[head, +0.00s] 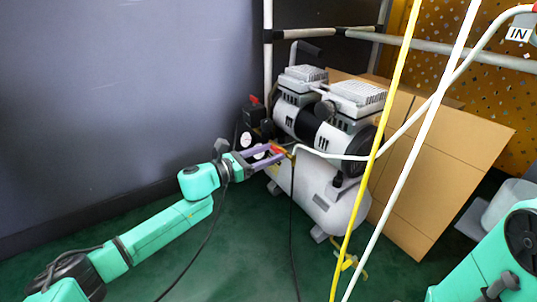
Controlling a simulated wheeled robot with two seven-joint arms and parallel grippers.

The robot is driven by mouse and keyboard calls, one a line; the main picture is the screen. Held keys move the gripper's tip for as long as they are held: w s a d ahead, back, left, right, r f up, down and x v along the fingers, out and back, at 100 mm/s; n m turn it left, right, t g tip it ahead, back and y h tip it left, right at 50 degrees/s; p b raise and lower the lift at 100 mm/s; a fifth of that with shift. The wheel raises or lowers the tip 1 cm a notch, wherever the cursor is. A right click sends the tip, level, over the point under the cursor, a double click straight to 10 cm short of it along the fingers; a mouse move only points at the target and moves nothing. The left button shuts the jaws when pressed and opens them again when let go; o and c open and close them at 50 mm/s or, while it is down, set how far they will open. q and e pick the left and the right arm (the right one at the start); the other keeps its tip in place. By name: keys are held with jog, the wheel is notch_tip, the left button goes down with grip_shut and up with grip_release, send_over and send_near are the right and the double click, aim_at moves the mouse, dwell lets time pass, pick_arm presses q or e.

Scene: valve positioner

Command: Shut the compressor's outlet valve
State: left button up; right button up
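The compressor (325,190) stands on the floor in the middle, with a white tank below and two silver-and-black motor heads on top. Its outlet valve has a small red handle (278,149) at the left end of the tank, where a white hose joins a brass-coloured fitting. My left gripper (276,152) reaches in from the left, its two purple fingers apart and their tips at the red handle. Whether the fingers touch the handle cannot be told. The handle is partly hidden by the fingers. My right arm shows at the lower right; its gripper is out of view.
The white hose (405,130) runs from the valve up to the right. Yellow (380,145) and white hoses hang in front of the compressor. A cardboard sheet (440,170) leans behind it. A grey wall is at the left.

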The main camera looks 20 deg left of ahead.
pick_arm(q)
jog(key=c, duration=0.5)
